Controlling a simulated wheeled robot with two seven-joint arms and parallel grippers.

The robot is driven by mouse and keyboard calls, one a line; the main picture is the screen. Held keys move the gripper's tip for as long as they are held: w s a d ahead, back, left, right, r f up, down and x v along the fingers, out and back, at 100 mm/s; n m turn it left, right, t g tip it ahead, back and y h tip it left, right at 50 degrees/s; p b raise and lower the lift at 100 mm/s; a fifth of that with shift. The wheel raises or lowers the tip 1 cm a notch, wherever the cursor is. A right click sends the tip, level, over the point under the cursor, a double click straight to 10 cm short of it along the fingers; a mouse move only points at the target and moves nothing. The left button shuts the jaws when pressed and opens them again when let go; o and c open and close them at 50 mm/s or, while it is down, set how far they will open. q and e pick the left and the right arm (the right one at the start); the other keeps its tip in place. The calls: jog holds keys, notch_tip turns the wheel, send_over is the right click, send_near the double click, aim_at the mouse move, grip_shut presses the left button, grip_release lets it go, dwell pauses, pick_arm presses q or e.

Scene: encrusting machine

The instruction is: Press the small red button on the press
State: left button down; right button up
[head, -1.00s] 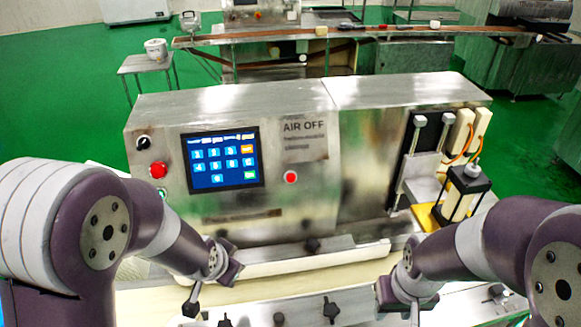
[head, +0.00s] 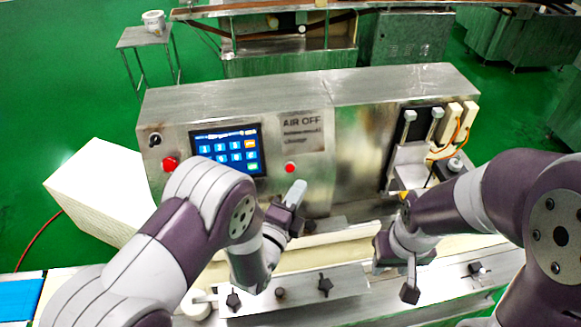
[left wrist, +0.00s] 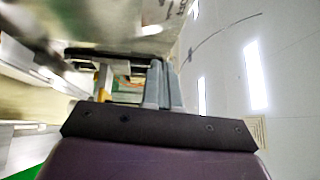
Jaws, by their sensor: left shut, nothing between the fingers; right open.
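The small red button (head: 290,168) is on the front of the steel press (head: 310,105), below the "AIR OFF" label (head: 301,132). My left gripper (head: 298,188) is shut and empty. Its grey fingertips point up just below and right of the small red button, apart from it in the picture; the depth gap is hard to judge. The left wrist view shows the closed fingers (left wrist: 162,72); the button cannot be made out there. My right gripper (head: 410,290) is open, low in front of the press's right part.
A larger red button (head: 169,163) and a black knob (head: 155,140) are at the panel's left, beside a blue touchscreen (head: 228,150). A conveyor belt (head: 345,242) runs along the front. A white box (head: 95,190) stands at left.

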aim_at(290, 168)
pick_arm(q)
jog(key=w+f+b, duration=0.1)
jog(key=w, duration=0.1)
jog(key=w+a+f+b, duration=0.1)
jog(key=w+b, duration=0.1)
jog(key=w, duration=0.1)
jog(key=w+f+b, duration=0.1)
jog(key=w+f, duration=0.1)
jog(key=shift+w+a+b, duration=0.25)
jog(key=shift+w+b, duration=0.05)
jog(key=shift+b, duration=0.05)
jog(key=shift+r, duration=0.1)
dwell(1.7)
jog(key=shift+w+a+f+b, duration=0.1)
jog(key=shift+w+f+b, duration=0.1)
jog(key=shift+w+b, duration=0.25)
jog(key=shift+w+f+b, duration=0.2)
jog(key=shift+w+b, duration=0.05)
jog(key=shift+b, duration=0.25)
dwell(0.4)
jog(key=shift+s+r, duration=0.1)
jog(key=shift+s+r+p, duration=0.3)
jog(key=shift+s+p, duration=0.05)
jog(key=shift+s, duration=0.25)
